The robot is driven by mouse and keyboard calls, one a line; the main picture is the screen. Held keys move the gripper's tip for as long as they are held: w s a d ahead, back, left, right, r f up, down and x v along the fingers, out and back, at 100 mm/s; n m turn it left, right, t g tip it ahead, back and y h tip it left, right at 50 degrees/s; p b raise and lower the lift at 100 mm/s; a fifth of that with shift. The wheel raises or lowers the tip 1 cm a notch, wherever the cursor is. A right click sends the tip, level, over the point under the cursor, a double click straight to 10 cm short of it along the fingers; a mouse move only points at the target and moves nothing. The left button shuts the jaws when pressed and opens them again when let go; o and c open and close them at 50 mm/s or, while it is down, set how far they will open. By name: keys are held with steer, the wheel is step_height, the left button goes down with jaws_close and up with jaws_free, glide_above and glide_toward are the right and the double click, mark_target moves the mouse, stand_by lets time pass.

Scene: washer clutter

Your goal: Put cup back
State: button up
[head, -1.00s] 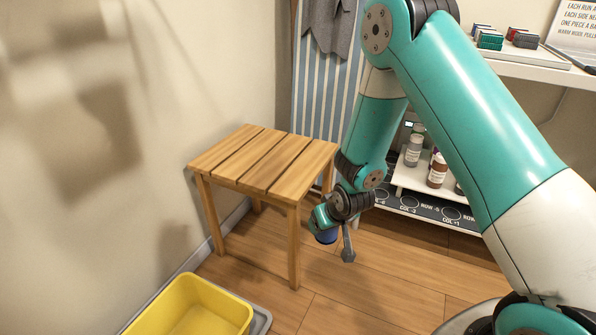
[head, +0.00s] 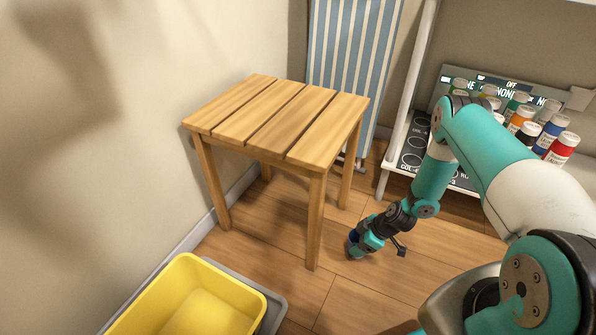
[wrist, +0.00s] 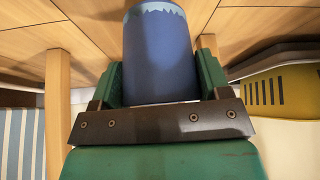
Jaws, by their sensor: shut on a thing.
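A blue cup (wrist: 160,60) with a pale jagged band at its far end fills the middle of the wrist view. My gripper (wrist: 158,82) is shut on it, with a green finger on each side. In the head view my gripper (head: 362,246) is low, to the right of the wooden stool's front leg. Only a small dark blue part of the cup (head: 352,237) shows there. Whether it touches the floor I cannot tell.
The wooden stool (head: 275,118) has a bare slatted top. A yellow bin (head: 190,300) stands at the lower left. A striped ironing board (head: 350,70) leans behind the stool. Several bottles (head: 562,148) stand on a shelf at right, by marked circles (head: 412,160). Bare floor (head: 345,295) lies in front.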

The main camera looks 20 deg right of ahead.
steer(key=w+a+b, duration=0.2)
steer(key=w+a, duration=0.1)
steer(key=a, duration=0.1)
steer(key=w+a+b, duration=0.2)
steer(key=w+a, duration=0.1)
steer(key=a, duration=0.2)
steer(key=w+a+b, duration=0.2)
steer(key=w+a, duration=0.1)
steer(key=a, duration=0.1)
steer(key=shift+a+f+b, duration=0.15)
steer(key=shift+a+b, duration=0.1)
steer(key=shift+b, duration=0.1)
steer(key=shift+w+a+b, duration=0.35)
steer(key=shift+w+a, duration=0.2)
steer(key=shift+a, duration=0.2)
steer(key=shift+w+a+b, duration=0.2)
steer(key=shift+a+b, duration=0.1)
steer(key=shift+a, duration=0.05)
step_height(320, 180, down, 3)
steer(key=b, duration=0.3)
steer(key=shift+d+f, duration=0.15)
steer(key=o, duration=0.7)
steer(key=p+v, duration=0.7)
steer(key=v, duration=0.5)
